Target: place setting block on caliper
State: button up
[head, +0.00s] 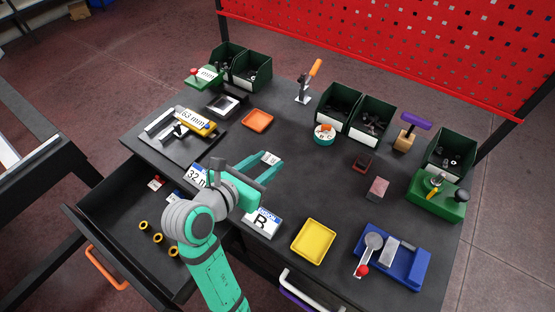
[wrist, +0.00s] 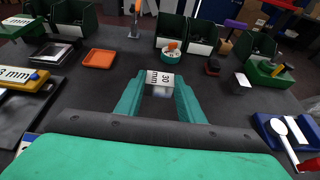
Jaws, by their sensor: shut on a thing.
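My gripper (head: 268,166) is shut on a small white block marked "30 mm" (wrist: 160,79), held between its green fingertips above the dark table. The block also shows in the head view (head: 270,158). No thing is plainly recognisable as the caliper. A metal-and-black measuring device with a yellow body marked "63 mm" (head: 197,121) lies on a dark plate at the left and may be it. Its yellow body shows at the left edge of the wrist view (wrist: 22,77). The block and this device are well apart. My arm hides part of the table in the head view.
An orange tray (head: 257,120) lies beyond my gripper, and a yellow tray (head: 313,241) near the front edge. A blue fixture (head: 393,262) is at the front right. Dark green bins (head: 373,116) line the back. A drawer (head: 120,215) stands open at the left.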

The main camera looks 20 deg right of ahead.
aim_at(271, 156)
jog(key=x, duration=0.4)
jog(key=shift+w+a, duration=0.25)
jog(key=shift+w, duration=0.15)
jog(key=d+f, duration=0.1)
jog(key=w+f, duration=0.1)
jog(key=f, duration=0.1)
jog(key=w+d+f, duration=0.1)
jog(key=shift+w+d+f, duration=0.25)
jog(key=shift+d+f, duration=0.05)
jog(key=shift+f, duration=0.05)
jog(key=shift+w+f, duration=0.3)
jog(key=shift+f, duration=0.1)
jog(key=shift+w+d+f, duration=0.1)
jog(key=shift+f, duration=0.8)
jog(key=shift+w+d+f, duration=0.1)
jog(key=shift+d+f, duration=0.05)
jog(key=shift+f, duration=0.7)
jog(key=shift+f, duration=0.1)
jog(key=o, duration=1.2)
jog(key=shift+f, duration=0.1)
jog(key=shift+d, duration=0.1)
